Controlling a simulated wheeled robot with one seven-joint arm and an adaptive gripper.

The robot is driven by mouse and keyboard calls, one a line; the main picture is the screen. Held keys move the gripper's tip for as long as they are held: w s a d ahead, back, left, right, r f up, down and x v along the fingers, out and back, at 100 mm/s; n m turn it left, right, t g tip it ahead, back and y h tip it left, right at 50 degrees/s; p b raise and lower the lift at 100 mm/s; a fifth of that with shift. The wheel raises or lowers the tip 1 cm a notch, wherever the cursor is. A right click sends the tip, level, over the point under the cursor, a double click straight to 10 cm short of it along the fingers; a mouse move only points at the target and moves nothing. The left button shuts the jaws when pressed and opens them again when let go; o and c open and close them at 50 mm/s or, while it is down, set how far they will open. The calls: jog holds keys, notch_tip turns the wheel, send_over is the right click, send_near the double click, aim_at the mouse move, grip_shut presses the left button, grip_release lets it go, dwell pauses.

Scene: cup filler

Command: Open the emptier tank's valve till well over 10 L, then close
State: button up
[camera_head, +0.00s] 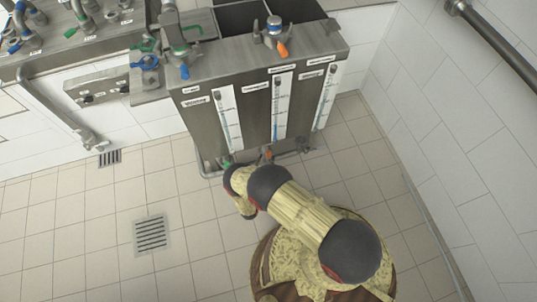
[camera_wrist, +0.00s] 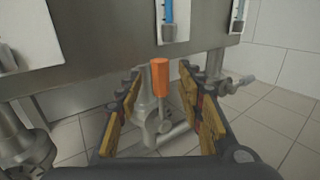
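The steel tank unit (camera_head: 258,118) stands against the tiled wall, with a left gauge (camera_head: 228,118), a middle gauge (camera_head: 281,105) and a right gauge (camera_head: 325,97) on its front. Blue shows in the gauges, but the exact levels are too small to read. Low on the front are a green handle (camera_head: 226,162) and an orange valve handle (camera_head: 267,153). In the wrist view the orange handle (camera_wrist: 160,77) stands upright on its valve. My gripper (camera_wrist: 159,84) is open, with one finger on each side of it; contact cannot be told. In the head view the fingers are not clear.
A grey drain pipe (camera_wrist: 150,148) runs below the valve. Another valve fitting (camera_wrist: 225,85) is at the right and a fitting (camera_wrist: 25,145) at the far left. A floor drain (camera_head: 151,235) lies left of my base. The tiled right wall (camera_head: 470,130) bounds the room.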

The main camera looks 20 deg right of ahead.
aim_at(269, 154)
jog(key=shift+b+x, duration=0.5)
jog(key=shift+x, duration=1.85)
jog(key=c, duration=0.3)
grip_shut()
